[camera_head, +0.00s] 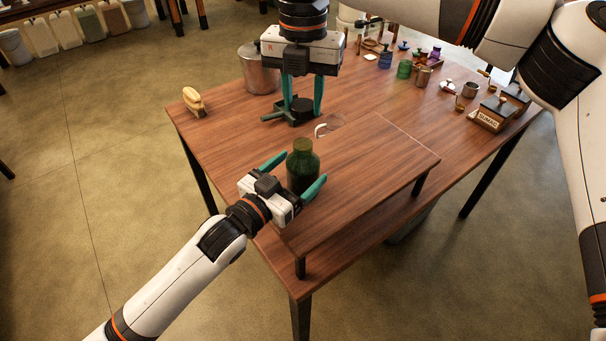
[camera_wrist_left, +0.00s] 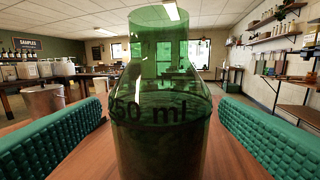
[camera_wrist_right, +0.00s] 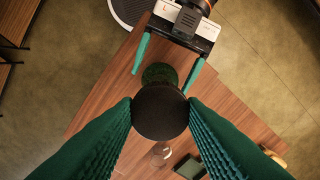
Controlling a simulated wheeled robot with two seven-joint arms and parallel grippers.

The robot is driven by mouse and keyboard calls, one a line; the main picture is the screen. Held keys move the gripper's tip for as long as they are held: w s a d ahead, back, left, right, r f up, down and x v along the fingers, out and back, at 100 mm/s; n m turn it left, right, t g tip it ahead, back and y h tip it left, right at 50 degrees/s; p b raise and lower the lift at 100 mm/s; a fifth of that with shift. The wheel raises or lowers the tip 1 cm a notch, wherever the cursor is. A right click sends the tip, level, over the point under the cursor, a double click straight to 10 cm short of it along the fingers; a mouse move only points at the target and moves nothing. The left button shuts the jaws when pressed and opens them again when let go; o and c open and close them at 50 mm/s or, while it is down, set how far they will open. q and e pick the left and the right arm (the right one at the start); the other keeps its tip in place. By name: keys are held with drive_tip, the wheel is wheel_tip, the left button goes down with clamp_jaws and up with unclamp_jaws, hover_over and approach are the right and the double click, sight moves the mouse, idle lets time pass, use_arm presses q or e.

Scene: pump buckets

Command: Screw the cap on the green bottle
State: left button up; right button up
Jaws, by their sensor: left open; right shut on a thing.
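The green bottle (camera_head: 302,172) stands upright on the raised wooden board, its neck uncapped. It fills the middle of the left wrist view (camera_wrist_left: 160,125), with "50 ml" lettering readable. My left gripper (camera_head: 305,165) is open, its fingers on either side of the bottle with visible gaps. My right gripper (camera_head: 304,109) is shut on the round black cap (camera_wrist_right: 160,112), behind the bottle in the head view and above table height. In the right wrist view the cap hides part of the bottle (camera_wrist_right: 160,74).
A dark green flat holder (camera_head: 284,117) lies below my right gripper, with a clear glass piece (camera_head: 331,124) beside it. A metal pot (camera_head: 259,72) and a tan brush-like object (camera_head: 194,101) stand at left. Jars and boxes (camera_head: 490,113) crowd the far right. The board's right part is clear.

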use_arm(q)
drive_tip(key=shift+x, duration=1.2)
drive_tip(key=shift+c, duration=0.3)
drive_tip(key=c, duration=1.4)
use_arm(e)
drive_tip(key=shift+f, duration=2.45)
drive_tip(key=shift+f, duration=0.9)
drive_tip(key=shift+s+f, duration=0.1)
drive_tip(key=shift+f, duration=0.45)
